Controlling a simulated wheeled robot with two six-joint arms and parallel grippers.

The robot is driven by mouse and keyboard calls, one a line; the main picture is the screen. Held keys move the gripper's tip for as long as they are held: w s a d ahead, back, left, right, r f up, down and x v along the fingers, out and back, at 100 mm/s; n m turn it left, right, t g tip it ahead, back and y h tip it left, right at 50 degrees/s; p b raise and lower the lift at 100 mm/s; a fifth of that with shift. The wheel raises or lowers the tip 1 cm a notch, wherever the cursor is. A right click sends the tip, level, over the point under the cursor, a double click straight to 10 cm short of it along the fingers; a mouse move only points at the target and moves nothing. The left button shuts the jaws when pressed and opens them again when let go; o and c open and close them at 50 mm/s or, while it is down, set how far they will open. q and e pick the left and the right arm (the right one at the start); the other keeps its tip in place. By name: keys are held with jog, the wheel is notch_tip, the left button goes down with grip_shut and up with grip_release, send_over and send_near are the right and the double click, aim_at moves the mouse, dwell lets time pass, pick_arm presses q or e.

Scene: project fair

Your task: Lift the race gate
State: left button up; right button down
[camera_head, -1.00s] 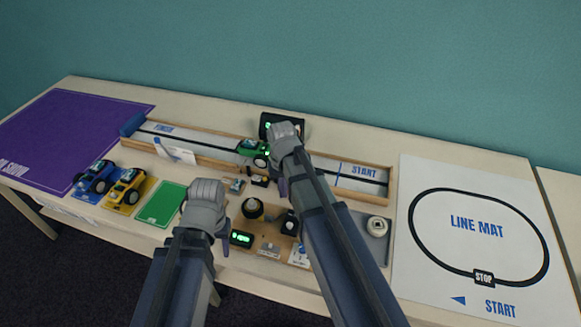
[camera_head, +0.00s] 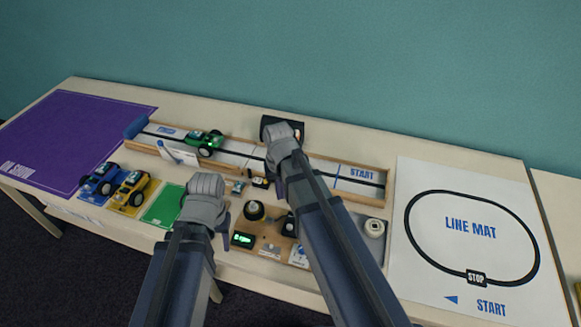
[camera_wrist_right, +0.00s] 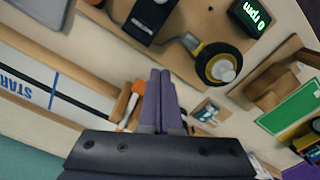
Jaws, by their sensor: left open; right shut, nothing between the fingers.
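The wooden race track (camera_head: 316,176) runs along the table, with START at its right end and FINISH at its left. A green car (camera_head: 205,142) is on the track towards FINISH. My right gripper (camera_head: 280,184) is over the track's middle; its arm hides part of the track. In the right wrist view its purple fingers (camera_wrist_right: 160,98) are shut and empty, beside an orange knob (camera_wrist_right: 138,86) on a pale stick, which may be the gate's handle. I cannot clearly make out the gate itself. My left gripper (camera_head: 224,224) is open and empty over the table's front part.
A dark box (camera_head: 283,122) stands behind the track. A white card (camera_head: 180,153) stands at its front. Blue and yellow cars (camera_head: 130,189) sit at the front left. A wooden board with a green display (camera_head: 243,239) lies in front. The line mat (camera_head: 470,226) is right.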

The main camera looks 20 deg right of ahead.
notch_tip(320, 180, up, 5)
jog(key=p, duration=0.4)
jog(key=shift+r, duration=0.1)
jog(key=shift+s, duration=0.1)
jog(key=s+a+n+h, duration=0.1)
jog(key=s+a+n, duration=0.3)
jog(key=s+a, duration=0.4)
jog(key=s, duration=0.3)
jog(key=shift+s+a+n, duration=0.2)
jog(key=shift+a+n, duration=0.1)
